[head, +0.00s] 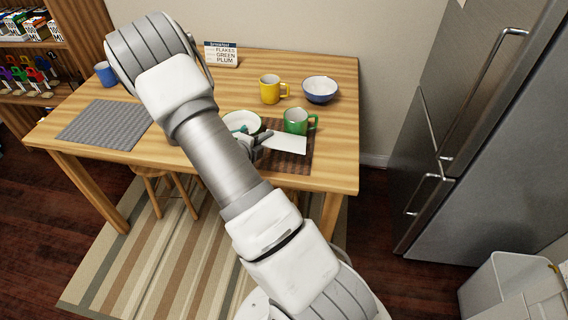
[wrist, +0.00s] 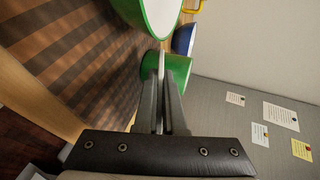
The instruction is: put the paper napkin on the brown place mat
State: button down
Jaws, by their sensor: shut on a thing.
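The white paper napkin (head: 288,143) is held flat between the fingers of my gripper (head: 264,138), over the brown place mat (head: 291,166). I cannot tell whether the napkin touches the mat. In the wrist view my gripper (wrist: 165,90) is shut on the napkin, which shows only as a thin pale edge (wrist: 160,65). The dark checked brown mat (wrist: 85,65) lies to the left there. My arm hides part of the mat in the head view.
A green mug (head: 296,121) stands right behind the napkin, and a green-and-white bowl (head: 242,120) stands to its left. A yellow mug (head: 269,88) and a blue-and-white bowl (head: 320,90) are farther back. A grey place mat (head: 103,124) and a blue mug (head: 105,74) are at left.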

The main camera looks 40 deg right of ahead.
jog(key=shift+f+b, duration=0.35)
jog(key=shift+f, duration=1.15)
jog(key=c, duration=1.2)
grip_release()
jog(key=shift+o, duration=0.2)
jog(key=p+v, duration=0.4)
jog(key=v, duration=0.3)
jog(key=shift+r, duration=0.1)
jog(key=shift+s+a, duration=0.15)
jog(key=shift+a, duration=0.3)
jog(key=shift+r+p, duration=0.15)
jog(key=shift+p, duration=0.2)
